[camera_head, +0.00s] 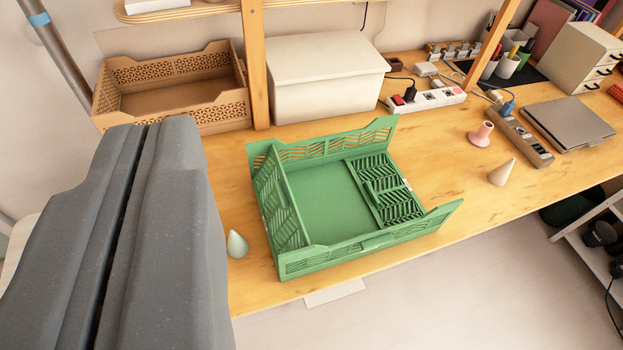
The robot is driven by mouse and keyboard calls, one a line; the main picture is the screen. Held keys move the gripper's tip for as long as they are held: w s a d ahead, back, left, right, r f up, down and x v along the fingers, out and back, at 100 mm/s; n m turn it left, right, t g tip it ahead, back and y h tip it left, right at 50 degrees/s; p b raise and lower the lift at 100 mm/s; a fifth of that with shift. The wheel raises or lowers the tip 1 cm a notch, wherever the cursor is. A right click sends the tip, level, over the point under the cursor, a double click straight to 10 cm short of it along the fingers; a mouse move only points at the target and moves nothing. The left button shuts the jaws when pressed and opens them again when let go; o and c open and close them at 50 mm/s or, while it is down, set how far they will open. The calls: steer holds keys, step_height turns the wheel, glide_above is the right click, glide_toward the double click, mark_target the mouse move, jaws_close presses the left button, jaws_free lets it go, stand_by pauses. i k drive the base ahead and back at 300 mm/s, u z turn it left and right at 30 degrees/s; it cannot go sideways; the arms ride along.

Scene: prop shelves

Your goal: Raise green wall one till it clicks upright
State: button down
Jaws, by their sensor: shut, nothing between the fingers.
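The green crate (325,200) stands on the wooden table near its front edge. Its back, left and front walls stand up. The slatted green wall on the right (385,188) lies folded down flat inside, over the right part of the crate floor. No mark shows which wall is number one. My gripper (158,126) is the large grey shape at the lower left, close to the camera. Its two fingers are together with only a thin dark seam between them, and hold nothing. It appears left of the crate in the picture and hides the table there.
A pale green cone (237,244) stands just left of the crate. Behind are a brown open crate (170,85), a white lidded box (325,75) and a shelf post (254,65). A beige cone (501,173) and pink peg (481,135) stand right, with free table between.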

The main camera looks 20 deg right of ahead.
mark_target(284, 204)
steer(key=i, duration=0.85)
steer(key=u, duration=0.05)
